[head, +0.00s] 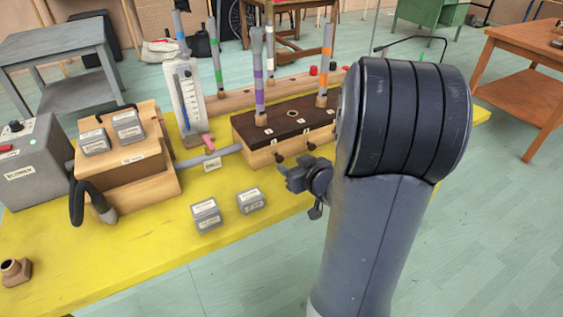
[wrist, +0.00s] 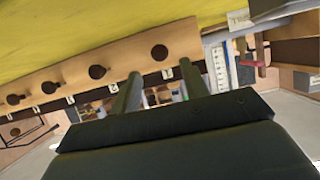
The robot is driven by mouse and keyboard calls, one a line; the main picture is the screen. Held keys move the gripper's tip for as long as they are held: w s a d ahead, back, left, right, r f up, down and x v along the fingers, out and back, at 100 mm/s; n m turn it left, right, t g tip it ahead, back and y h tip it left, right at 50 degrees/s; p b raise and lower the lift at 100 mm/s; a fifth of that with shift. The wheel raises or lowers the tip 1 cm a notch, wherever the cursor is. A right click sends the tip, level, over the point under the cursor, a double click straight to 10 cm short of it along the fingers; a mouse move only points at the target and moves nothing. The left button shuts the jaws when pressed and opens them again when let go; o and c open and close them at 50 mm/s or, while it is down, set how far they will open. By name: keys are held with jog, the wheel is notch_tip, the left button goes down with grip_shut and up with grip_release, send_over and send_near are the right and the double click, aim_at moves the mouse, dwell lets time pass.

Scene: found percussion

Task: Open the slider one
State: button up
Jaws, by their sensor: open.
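The wooden block (head: 262,158) with a dark top stands on the yellow table; its front face carries a row of dark round slider knobs. The leftmost knob (head: 279,158), likely slider one, is pushed close to the face; the label digits are too small to read. In the wrist view, which looks upside down, this end knob (wrist: 160,52) lies between and just beyond the fingertips. My gripper (head: 289,180) is open and empty in front of the block's left part, apart from the knob. It also shows in the wrist view (wrist: 160,69).
A grey pipe (head: 208,160) enters the block's left end. Two small grey labelled boxes (head: 206,214) (head: 251,201) sit on the table in front. A wooden bellows-like box (head: 127,165) and a gauge (head: 186,92) stand left. Coloured tubes (head: 258,75) rise from the block.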

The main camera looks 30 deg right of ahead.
aim_at(281, 159)
jog(key=b+x, duration=0.1)
jog(key=x, duration=0.5)
jog(key=shift+s, duration=0.1)
jog(key=shift+c, duration=0.3)
grip_shut()
